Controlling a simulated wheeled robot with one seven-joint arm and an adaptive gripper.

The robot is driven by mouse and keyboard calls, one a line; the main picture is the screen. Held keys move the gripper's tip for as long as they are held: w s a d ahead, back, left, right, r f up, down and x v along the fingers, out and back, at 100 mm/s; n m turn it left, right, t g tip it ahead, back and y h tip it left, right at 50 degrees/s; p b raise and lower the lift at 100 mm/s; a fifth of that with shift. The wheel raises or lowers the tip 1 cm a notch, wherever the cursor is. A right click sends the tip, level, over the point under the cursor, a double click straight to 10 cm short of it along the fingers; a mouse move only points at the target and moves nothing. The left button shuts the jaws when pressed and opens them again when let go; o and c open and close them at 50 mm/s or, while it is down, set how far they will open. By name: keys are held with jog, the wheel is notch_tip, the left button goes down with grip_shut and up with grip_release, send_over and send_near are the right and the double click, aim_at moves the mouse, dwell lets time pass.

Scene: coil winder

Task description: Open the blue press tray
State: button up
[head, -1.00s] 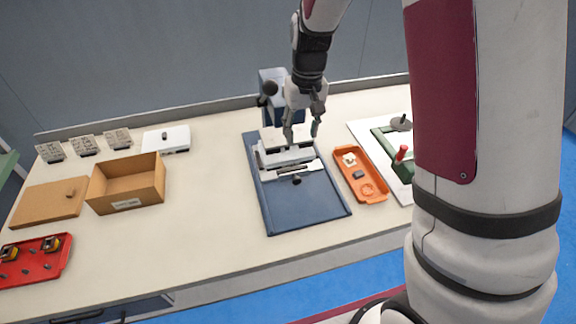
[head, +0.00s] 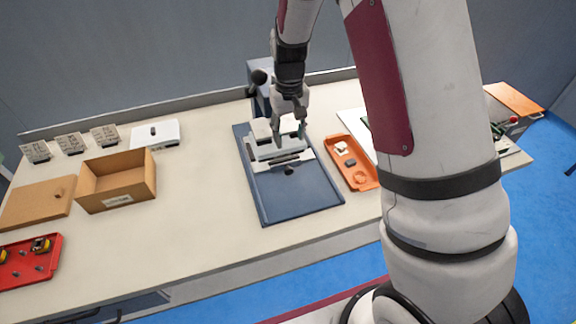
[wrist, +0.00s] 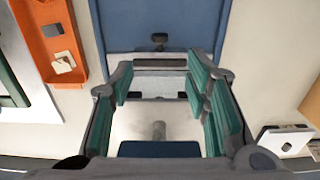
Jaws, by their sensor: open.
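The blue press (head: 258,103) stands at the back of the table with a dark round knob on its side. A flat dark blue plate (head: 300,198) extends from it toward the front. On the plate sits a pale grey block assembly (head: 268,151) with a small black knob (head: 289,171) at its front. My gripper (head: 291,137) is open above this assembly, fingers pointing down. In the wrist view the green-padded fingers (wrist: 160,88) straddle the pale assembly, with nothing held; the black knob (wrist: 159,40) lies beyond them. I cannot tell whether the fingers touch it.
An orange tray (head: 368,182) with small parts lies close to the right of the plate. A cardboard box (head: 150,190), a brown board (head: 30,210), a red tray (head: 50,270) and a white box (head: 172,133) are to the left. The table between box and plate is clear.

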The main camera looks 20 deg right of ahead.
aim_at(289, 168)
notch_tip(289, 168, down, 14)
jog(key=b, duration=0.6)
jog(key=shift+c, duration=0.3)
grip_shut()
